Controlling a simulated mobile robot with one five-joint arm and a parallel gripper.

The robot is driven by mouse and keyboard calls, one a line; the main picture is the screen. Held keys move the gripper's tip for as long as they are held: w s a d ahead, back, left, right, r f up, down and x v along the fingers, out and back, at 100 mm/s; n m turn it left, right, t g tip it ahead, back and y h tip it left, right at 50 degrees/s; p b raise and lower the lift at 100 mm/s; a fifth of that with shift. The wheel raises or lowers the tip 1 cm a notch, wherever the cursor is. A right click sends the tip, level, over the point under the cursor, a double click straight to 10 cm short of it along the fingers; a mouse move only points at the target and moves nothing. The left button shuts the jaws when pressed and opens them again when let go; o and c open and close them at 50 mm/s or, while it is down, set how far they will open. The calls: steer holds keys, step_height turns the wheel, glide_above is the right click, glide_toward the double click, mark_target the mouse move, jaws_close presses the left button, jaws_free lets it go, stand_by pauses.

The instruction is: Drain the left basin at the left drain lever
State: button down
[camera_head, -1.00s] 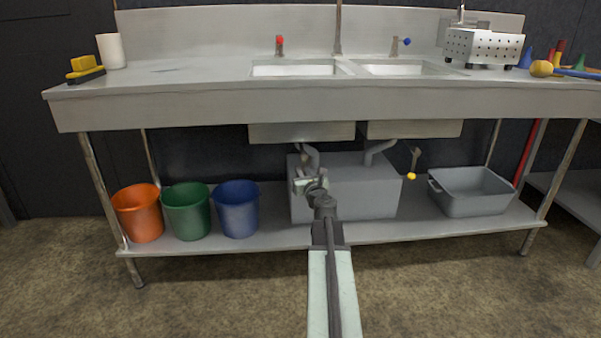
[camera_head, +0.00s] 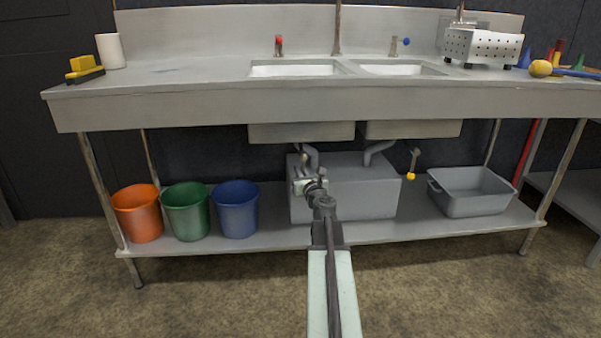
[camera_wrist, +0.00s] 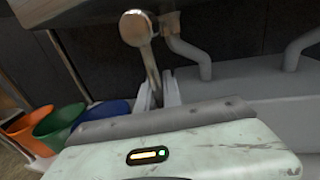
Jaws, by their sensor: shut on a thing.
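The left basin (camera_head: 302,132) hangs under the counter, and its bottom shows in the head view. The left drain lever is a metal rod with a round metal head (camera_wrist: 136,28) at the top of the wrist view. Its rod slants down between the jaws of my gripper (camera_wrist: 159,95), which is shut on it. The lever's lower end is hidden by the gripper. In the head view my gripper (camera_head: 308,186) is below the left basin, in front of the grey box, and covers most of the lever.
The right drain lever (camera_head: 413,165) with a yellow tip hangs under the right basin (camera_head: 412,129). Behind my gripper is a grey box (camera_head: 365,185) with drain pipes. Orange (camera_head: 138,213), green (camera_head: 187,210) and blue (camera_head: 237,209) buckets stand left; a grey tub (camera_head: 472,193) stands right.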

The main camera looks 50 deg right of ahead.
steer(key=shift+s+d, duration=0.15)
stand_by(0.5)
steer(key=s+d+r+n+g+h+p, duration=0.1)
steer(key=s+d+r+n+g+p, duration=0.2)
steer(key=n+p, duration=0.7)
steer(key=shift+s+d+r+n, duration=0.85)
steer(key=shift+d+r+n, duration=0.4)
steer(key=shift+n, duration=0.85)
steer(key=shift+g, duration=0.3)
steer(key=c, duration=1.5)
jaws_free()
